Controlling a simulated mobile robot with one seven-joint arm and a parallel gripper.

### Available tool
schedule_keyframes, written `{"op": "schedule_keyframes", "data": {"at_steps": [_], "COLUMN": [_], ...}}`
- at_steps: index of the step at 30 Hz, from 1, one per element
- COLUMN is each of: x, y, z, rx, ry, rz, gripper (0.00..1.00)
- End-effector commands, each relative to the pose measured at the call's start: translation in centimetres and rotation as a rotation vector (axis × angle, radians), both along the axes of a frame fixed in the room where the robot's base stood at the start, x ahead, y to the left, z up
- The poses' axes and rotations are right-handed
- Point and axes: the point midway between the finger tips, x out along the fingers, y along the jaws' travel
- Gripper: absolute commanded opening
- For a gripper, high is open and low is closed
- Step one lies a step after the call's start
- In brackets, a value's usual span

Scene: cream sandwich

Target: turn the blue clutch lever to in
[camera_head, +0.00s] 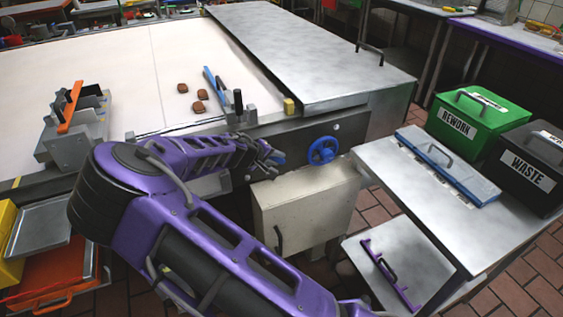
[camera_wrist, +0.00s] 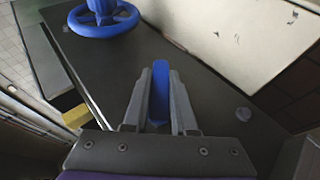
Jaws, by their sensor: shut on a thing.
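The blue clutch lever (camera_wrist: 159,92) stands between the two grey fingers of my gripper (camera_wrist: 160,100) in the wrist view, pointing away from the wrist along them. The fingers are shut on it. In the head view my gripper (camera_head: 268,156) is at the dark front panel of the machine, left of the blue handwheel. Only a small blue part of the lever (camera_head: 278,157) shows there, at the fingertips. No in or out mark can be read, so I cannot tell which position the lever is in.
A blue handwheel (camera_head: 322,150) sticks out right of my gripper; it also shows at the wrist view's top (camera_wrist: 103,18). A pale box door (camera_head: 303,207) is below. A metal side table (camera_head: 425,205) stands right. Several brown pieces lie on the white belt (camera_head: 120,65).

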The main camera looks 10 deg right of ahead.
Motion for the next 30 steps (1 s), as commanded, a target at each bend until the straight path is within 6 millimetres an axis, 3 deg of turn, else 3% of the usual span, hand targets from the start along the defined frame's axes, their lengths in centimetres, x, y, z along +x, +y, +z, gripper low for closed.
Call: {"op": "schedule_keyframes", "data": {"at_steps": [12, 30], "x": [-0.02, -0.05], "y": [-0.14, -0.31], "z": [0.3, 0.56], "rx": [-0.206, -0.245], "ry": [-0.063, -0.073], "rz": [-0.005, -0.008], "gripper": [0.0, 0.0]}}
